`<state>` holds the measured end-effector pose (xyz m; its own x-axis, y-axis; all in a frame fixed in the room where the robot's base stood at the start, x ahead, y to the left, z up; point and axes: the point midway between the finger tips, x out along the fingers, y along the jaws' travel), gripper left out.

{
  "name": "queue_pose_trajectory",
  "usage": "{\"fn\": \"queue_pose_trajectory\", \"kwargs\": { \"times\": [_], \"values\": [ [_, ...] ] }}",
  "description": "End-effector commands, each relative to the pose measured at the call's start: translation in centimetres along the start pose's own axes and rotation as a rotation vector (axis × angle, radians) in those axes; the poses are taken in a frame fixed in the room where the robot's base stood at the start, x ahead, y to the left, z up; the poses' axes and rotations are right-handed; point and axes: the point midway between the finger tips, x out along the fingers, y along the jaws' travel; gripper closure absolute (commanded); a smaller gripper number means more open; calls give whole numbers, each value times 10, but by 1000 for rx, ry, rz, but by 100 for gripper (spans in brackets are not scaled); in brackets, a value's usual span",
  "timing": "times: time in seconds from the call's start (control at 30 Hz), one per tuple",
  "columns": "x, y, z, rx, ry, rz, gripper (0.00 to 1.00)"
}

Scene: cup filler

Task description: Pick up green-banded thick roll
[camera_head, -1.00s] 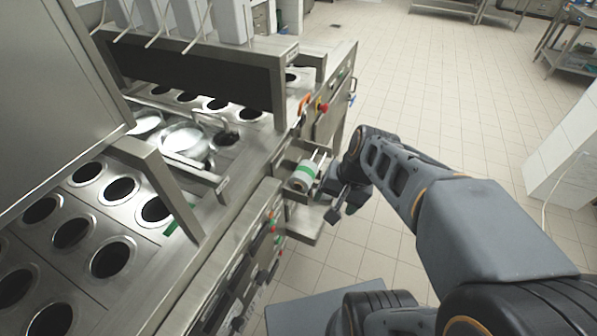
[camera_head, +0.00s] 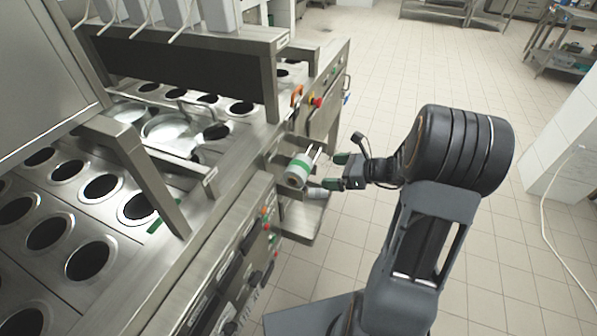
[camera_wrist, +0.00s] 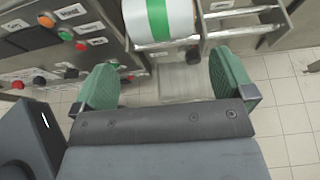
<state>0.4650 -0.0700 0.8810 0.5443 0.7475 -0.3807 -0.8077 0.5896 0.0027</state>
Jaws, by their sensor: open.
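The green-banded thick roll (camera_head: 298,171) is white with a green band around its middle. It sits on the metal bars of a holder on the machine's front side. In the wrist view the roll (camera_wrist: 158,20) is at the top centre, beyond my fingertips, and its upper part is cut off. My gripper (camera_head: 330,174) is open and empty, just to the right of the roll in the head view. Its two green fingers (camera_wrist: 164,80) stand wide apart on either side of the roll's line in the wrist view. I see no contact with the roll.
Below the roll is a metal shelf (camera_head: 301,222). The holder's bars (camera_wrist: 238,24) extend to the right of the roll in the wrist view. The machine's button panel (camera_wrist: 50,45) lies left. Tiled floor (camera_head: 440,70) is open to the right.

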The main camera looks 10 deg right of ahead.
Motion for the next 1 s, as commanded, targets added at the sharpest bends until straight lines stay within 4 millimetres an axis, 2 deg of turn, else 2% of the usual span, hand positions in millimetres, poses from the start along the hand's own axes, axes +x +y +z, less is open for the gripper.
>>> {"fn": "queue_pose_trajectory", "kwargs": {
  "times": [0.1,0.37,0.7,1.0],
  "values": [
    [14,0,0,-1,1,3,0],
    [29,0,1,-3,2,2,0],
    [69,0,2,-2,3,2,0],
    [74,-1,3,-4,2,1,0]
  ]
}}
